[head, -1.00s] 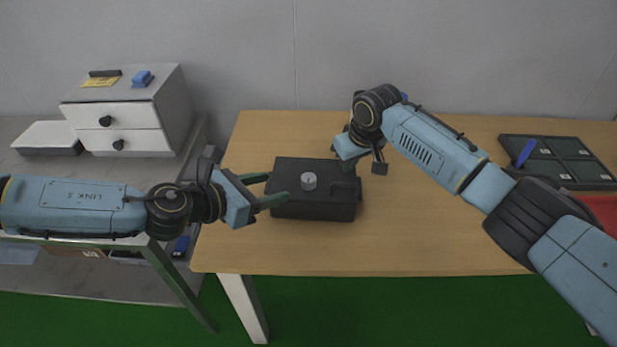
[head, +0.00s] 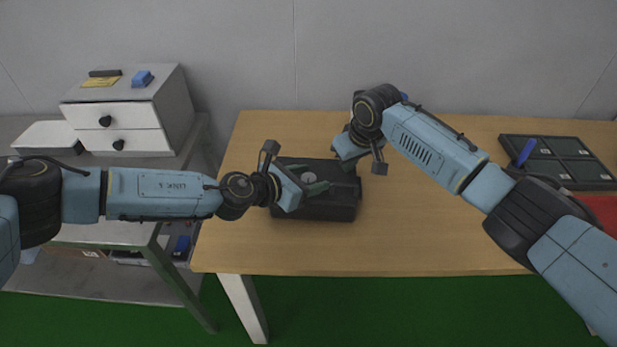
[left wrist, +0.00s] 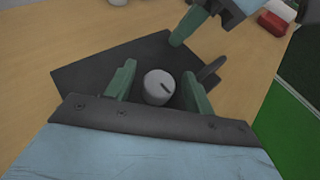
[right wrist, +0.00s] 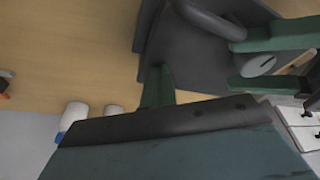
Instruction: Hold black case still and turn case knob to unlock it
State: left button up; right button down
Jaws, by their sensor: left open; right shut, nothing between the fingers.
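The black case (head: 335,212) lies on the wooden table, with a round grey knob (head: 309,177) on its lid. In the left wrist view, the knob (left wrist: 158,87) sits between the open fingers of my left gripper (left wrist: 159,90), with small gaps to both sides. The left gripper (head: 316,183) reaches over the lid from the left. My right gripper (head: 346,166) is shut and empty at the case's right rear. Its fingertips show over the case edge in the right wrist view (right wrist: 158,84), close to the dark handle (right wrist: 212,20); whether they touch the case is unclear.
A dark compartment tray (head: 560,172) with a blue item (head: 526,152) stands at the table's right, beside something red (head: 600,210). A white drawer unit (head: 120,125) stands on the left side table. The table front is clear.

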pick_arm(q)
jog(key=c, duration=1)
jog(key=shift+d+n+t+y, duration=0.15)
jog(key=shift+n+t+y, duration=0.15)
jog(key=shift+n+y, duration=0.1)
jog(key=shift+r+n, duration=0.1)
jog(key=shift+n, duration=0.2)
jog(key=n+t+y, duration=0.1)
jog(key=n+y, duration=0.2)
jog(key=n+t+y, duration=0.2)
jog(key=n+y, duration=0.1)
jog(key=shift+t+y, duration=0.3)
jog(key=n+y, duration=0.4)
jog(key=y, duration=0.1)
jog(key=shift+n+y, duration=1)
jog(key=shift+y, duration=0.1)
jog(key=shift+a, duration=0.2)
